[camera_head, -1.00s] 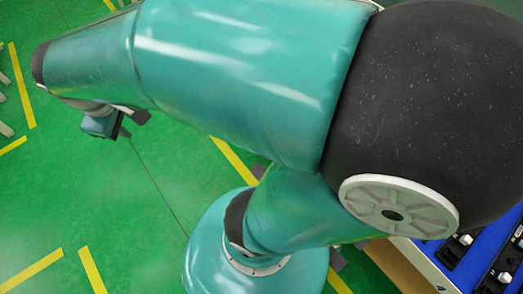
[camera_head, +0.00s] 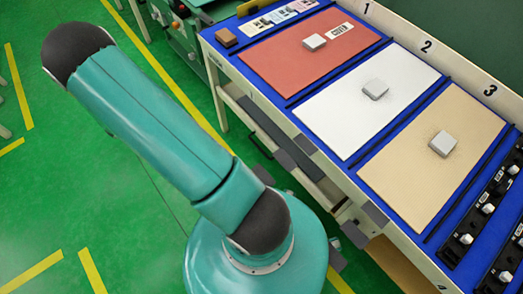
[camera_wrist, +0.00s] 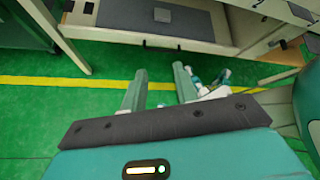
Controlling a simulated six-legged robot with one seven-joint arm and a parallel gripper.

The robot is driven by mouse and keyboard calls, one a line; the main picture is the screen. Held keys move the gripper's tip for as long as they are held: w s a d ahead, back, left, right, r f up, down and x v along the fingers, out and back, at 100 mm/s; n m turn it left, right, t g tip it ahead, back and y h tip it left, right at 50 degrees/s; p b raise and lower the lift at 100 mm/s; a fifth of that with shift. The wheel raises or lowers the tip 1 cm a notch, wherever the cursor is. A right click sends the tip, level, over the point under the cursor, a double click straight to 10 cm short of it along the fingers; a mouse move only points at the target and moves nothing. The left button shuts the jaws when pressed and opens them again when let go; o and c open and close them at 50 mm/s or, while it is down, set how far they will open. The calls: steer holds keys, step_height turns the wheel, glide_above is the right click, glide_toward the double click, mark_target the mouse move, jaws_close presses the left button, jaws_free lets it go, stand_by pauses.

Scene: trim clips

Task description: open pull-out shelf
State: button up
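The pull-out shelf (camera_wrist: 210,22) is in the upper part of the wrist view, a grey surface behind a pale front board with a small dark handle (camera_wrist: 145,43). In the head view the shelf (camera_head: 268,128) shows under the workbench's left part, partly covered. How far it is out I cannot tell. The fingers point toward the shelf front, short of the handle in the picture. The head view does not show my gripper.
The workbench (camera_head: 290,100) has a blue top with red, white and beige mats, each bearing a pale block. Black fixtures (camera_head: 480,215) stand at its right. Another pale front (camera_wrist: 262,46) is right of the shelf. Green floor (camera_head: 110,190) is open at left.

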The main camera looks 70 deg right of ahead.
steer(key=s+d+f+n+g+h, duration=0.1)
steer(key=s+d+f+n, duration=0.15)
steer(key=f, duration=0.45)
steer(key=s+d+f+n+h, duration=0.2)
steer(key=s+f+n, duration=0.15)
steer(key=f, duration=0.45)
steer(key=n+h, duration=0.2)
steer(key=n, duration=0.6)
glide_toward(262, 150)
steer(key=shift+t, duration=0.3)
steer(key=x, duration=1)
steer(key=shift+s+a+f, duration=0.1)
steer(key=shift+s+f, duration=0.05)
steer(key=shift+f, duration=0.1)
jaws_close()
